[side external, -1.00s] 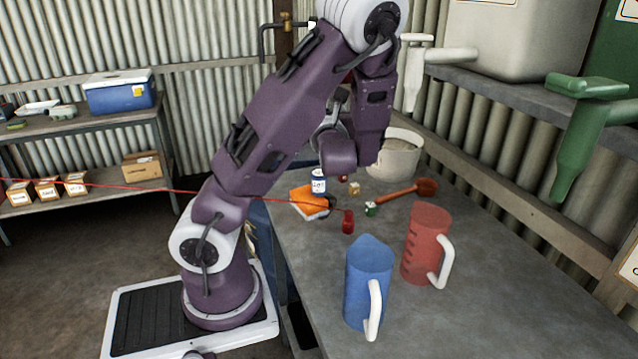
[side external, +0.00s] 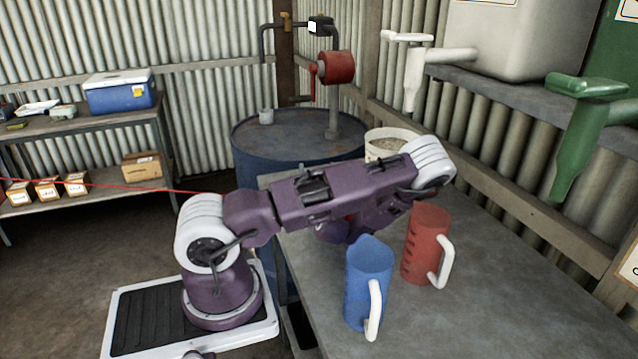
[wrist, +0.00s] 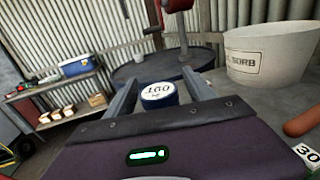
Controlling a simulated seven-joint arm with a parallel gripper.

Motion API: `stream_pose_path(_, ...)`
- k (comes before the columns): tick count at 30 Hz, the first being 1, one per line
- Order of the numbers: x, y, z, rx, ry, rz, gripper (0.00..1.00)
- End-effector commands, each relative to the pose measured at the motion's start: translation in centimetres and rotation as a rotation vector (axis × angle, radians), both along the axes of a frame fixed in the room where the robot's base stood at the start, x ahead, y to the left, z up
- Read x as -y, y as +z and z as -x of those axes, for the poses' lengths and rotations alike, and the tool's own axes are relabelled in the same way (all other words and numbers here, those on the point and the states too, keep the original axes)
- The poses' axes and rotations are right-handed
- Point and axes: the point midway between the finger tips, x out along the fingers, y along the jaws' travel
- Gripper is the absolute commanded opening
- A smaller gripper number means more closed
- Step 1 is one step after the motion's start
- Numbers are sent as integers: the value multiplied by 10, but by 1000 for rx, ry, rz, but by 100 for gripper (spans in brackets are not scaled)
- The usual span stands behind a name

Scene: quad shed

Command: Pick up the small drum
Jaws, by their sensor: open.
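The small drum (wrist: 158,97) is blue with a white printed top. In the wrist view it sits in the gap between the two fingers of my gripper (wrist: 160,78). The fingers are spread, one on each side of it, and I cannot tell whether either touches it. My gripper is open. In the side view my arm hides the small drum and most of my gripper.
A blue jug (side external: 366,285) and a red jug (side external: 424,245) stand on the grey table (side external: 500,270) close to my arm. A large blue drum (side external: 255,150) with a red pump and a white bucket (wrist: 262,58) stand behind. A numbered block (wrist: 307,155) lies at right.

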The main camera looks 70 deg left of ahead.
Motion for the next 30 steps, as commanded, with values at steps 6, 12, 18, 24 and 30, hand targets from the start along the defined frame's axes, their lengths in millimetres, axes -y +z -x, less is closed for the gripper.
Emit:
stream_pose_path(6,0,0,0,0,0,0,43)
stream_pose_path(12,0,0,0,0,-1,0,4)
stream_pose_path(18,1,0,0,0,-1,-1,0)
stream_pose_path(24,1,14,-1,2,-1,-1,0)
stream_pose_path(30,1,63,0,8,0,0,0)
